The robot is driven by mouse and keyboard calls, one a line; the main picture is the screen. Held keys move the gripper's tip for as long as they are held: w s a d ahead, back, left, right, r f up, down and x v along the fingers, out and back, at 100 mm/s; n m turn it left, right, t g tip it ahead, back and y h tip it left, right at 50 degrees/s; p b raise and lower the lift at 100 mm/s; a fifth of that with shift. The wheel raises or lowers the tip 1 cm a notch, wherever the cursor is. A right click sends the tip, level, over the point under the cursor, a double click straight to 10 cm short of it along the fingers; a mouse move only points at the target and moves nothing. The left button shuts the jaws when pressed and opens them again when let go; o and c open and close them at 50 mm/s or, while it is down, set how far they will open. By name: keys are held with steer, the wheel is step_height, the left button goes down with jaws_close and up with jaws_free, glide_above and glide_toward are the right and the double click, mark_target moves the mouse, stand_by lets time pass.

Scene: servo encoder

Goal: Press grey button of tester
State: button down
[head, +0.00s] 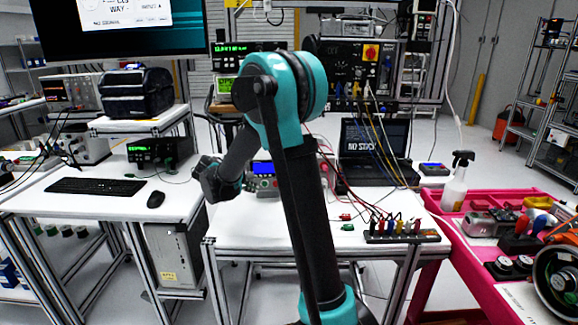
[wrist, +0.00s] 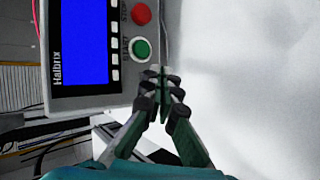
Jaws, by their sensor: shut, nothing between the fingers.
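The tester (wrist: 88,98), labelled Halbrix, shows in the wrist view at upper left, turned on its side with a lit blue screen. Several small pale keys (wrist: 115,52) line the screen's edge. A red round button (wrist: 141,14) and a green round button (wrist: 140,49) sit beside them. I cannot tell which one is the grey button. My gripper (wrist: 161,76) is shut and empty, its fingertips just below and right of the green button; contact cannot be told. In the head view the tester (head: 265,169) is partly hidden behind my arm, and I cannot make out my gripper.
The tester is on a white bench (head: 300,216) with a laptop (head: 374,146) behind right. A strip of coloured plugs (head: 402,236) with cables lies at front right. A pink cart (head: 440,268) stands at right, a desk with a keyboard (head: 96,186) at left.

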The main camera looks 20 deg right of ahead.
steer(key=s, duration=0.2)
steer(key=s+a, duration=0.1)
steer(key=s, duration=0.2)
steer(key=shift+s+a+r, duration=0.25)
steer(key=shift+s+r, duration=0.1)
steer(key=shift+s, duration=0.05)
stand_by(0.5)
